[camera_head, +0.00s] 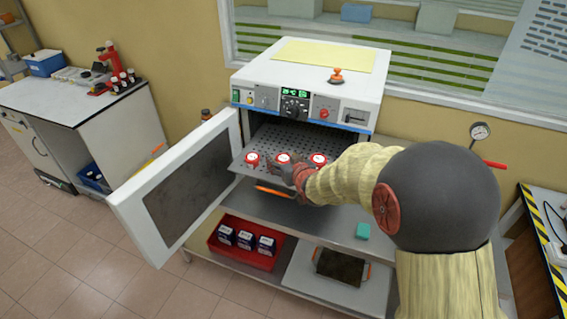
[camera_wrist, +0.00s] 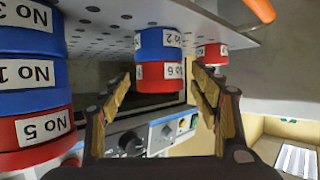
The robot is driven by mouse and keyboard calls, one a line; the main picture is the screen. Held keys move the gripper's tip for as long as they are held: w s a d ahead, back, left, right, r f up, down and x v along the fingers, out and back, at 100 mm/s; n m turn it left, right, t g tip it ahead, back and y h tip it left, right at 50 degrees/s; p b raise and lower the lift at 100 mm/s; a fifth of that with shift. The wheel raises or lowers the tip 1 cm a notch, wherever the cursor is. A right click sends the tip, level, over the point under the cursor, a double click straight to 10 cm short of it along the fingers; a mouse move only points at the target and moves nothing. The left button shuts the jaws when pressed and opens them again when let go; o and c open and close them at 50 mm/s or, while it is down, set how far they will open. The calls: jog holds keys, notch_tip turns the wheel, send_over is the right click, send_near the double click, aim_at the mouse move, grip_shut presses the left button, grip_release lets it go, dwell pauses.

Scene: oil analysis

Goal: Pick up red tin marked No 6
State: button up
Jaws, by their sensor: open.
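The red tin marked No 6 (camera_wrist: 160,86) shows between and beyond my fingertips in the wrist view, which is upside down. It sits on a blue tin marked No 2 (camera_wrist: 150,52). In the head view its white-topped stack (camera_head: 283,158) is the middle one on the perforated shelf (camera_head: 246,170). My gripper (camera_wrist: 158,88) is open, with one finger on each side of the tin in the picture and visible gaps. I cannot tell how deep the tin is between them. In the head view my gripper (camera_head: 292,172) partly overlaps the shelf's front.
A stack with red No 5 (camera_wrist: 46,133) stands close beside my finger. Another red tin (camera_wrist: 212,55) stands on the other side. The oven (camera_head: 262,75) has its door (camera_head: 180,185) open to the left. An orange handle (camera_head: 272,191) lies below the shelf.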

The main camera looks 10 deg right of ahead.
jog(key=c, duration=0.3)
jog(key=c, duration=1)
